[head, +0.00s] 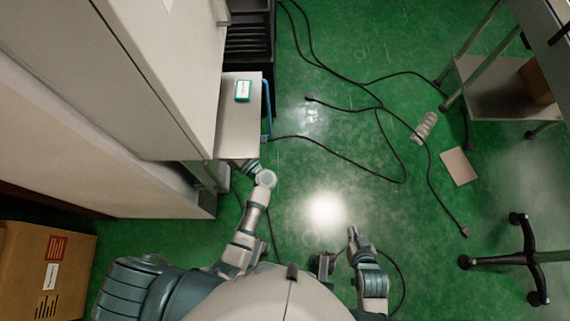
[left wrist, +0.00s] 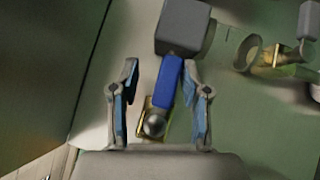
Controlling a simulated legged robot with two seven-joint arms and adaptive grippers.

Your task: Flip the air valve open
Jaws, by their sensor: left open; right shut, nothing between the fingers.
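A blue valve lever (left wrist: 169,82) shows in the left wrist view. It slants between a grey block and a brass fitting with a round metal knob (left wrist: 154,122). My left gripper (left wrist: 161,88) is open, with one finger on each side of the lever. The right finger is close to the lever; I cannot tell whether it touches. In the head view my left arm reaches to the small bench by the cabinet, and its fingers are hidden. My right gripper (head: 351,232) is shut and empty, above the green floor and away from the bench.
A grey block (left wrist: 184,27) and a brass ring fitting (left wrist: 248,53) sit near the lever. The tall cabinet (head: 165,70) and bench (head: 238,125) border my left arm. Black cables (head: 340,155) and a power strip (head: 425,126) lie on the floor. A chair base (head: 530,257) stands right.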

